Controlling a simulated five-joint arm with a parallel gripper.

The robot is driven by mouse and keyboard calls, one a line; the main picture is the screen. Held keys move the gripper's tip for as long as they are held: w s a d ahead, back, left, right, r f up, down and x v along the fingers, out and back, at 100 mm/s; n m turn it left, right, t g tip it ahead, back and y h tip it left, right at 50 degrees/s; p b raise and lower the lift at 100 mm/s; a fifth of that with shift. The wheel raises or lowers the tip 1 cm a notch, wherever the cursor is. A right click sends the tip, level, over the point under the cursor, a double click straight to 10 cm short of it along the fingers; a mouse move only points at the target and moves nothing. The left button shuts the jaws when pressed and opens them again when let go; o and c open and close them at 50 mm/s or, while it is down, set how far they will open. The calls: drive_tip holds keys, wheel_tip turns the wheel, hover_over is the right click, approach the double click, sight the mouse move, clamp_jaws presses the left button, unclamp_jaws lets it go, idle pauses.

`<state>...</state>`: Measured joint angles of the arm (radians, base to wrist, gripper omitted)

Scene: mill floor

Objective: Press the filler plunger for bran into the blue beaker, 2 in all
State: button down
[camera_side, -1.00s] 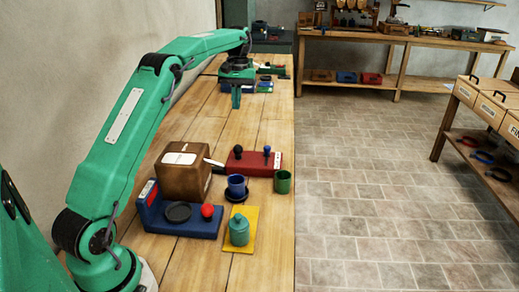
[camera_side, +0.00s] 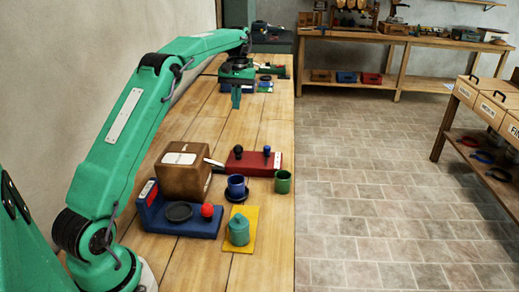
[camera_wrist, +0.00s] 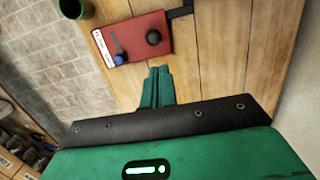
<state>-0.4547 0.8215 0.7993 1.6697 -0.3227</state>
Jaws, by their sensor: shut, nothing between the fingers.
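The brown box (camera_side: 183,172) has a pale label and a short spout-like piece (camera_side: 214,162) pointing right toward the beaker. I cannot read the label or make out a plunger marked bran. A red block (camera_side: 244,166) behind the beaker carries a black knob and a blue knob; it also shows in the wrist view (camera_wrist: 138,48). My gripper (camera_side: 236,104) is shut and empty, pointing down well behind these things; its fingers also show in the wrist view (camera_wrist: 158,72).
A green cup (camera_side: 283,182) stands right of the beaker near the table edge. A blue base (camera_side: 180,226) in front holds a dark dish and a red ball. A teal jar (camera_side: 239,232) sits on a yellow mat (camera_side: 234,262). Bare table lies between my gripper and the red block.

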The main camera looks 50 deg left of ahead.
sight(237, 148)
drive_tip(key=shift+w+f, duration=0.1)
idle(0.4)
drive_tip(key=shift+s+d+f+n+t+y, duration=0.3)
drive_tip(key=shift+s+d+n+t+y, duration=0.4)
drive_tip(key=shift+t, duration=0.95)
drive_tip(key=shift+s+d+f+n+t+y, duration=0.35)
drive_tip(key=shift+n+t+y, duration=0.6)
drive_tip(key=shift+t, duration=0.75)
drive_tip(key=shift+s+d+f+n+t+y, duration=0.3)
drive_tip(key=shift+s+d+n+t+y, duration=0.5)
drive_tip(key=shift+t, duration=0.85)
drive_tip(key=shift+w+a+f, duration=0.1)
drive_tip(key=shift+w+a, duration=0.15)
drive_tip(key=shift+w, duration=0.05)
drive_tip(key=shift+f, duration=4.35)
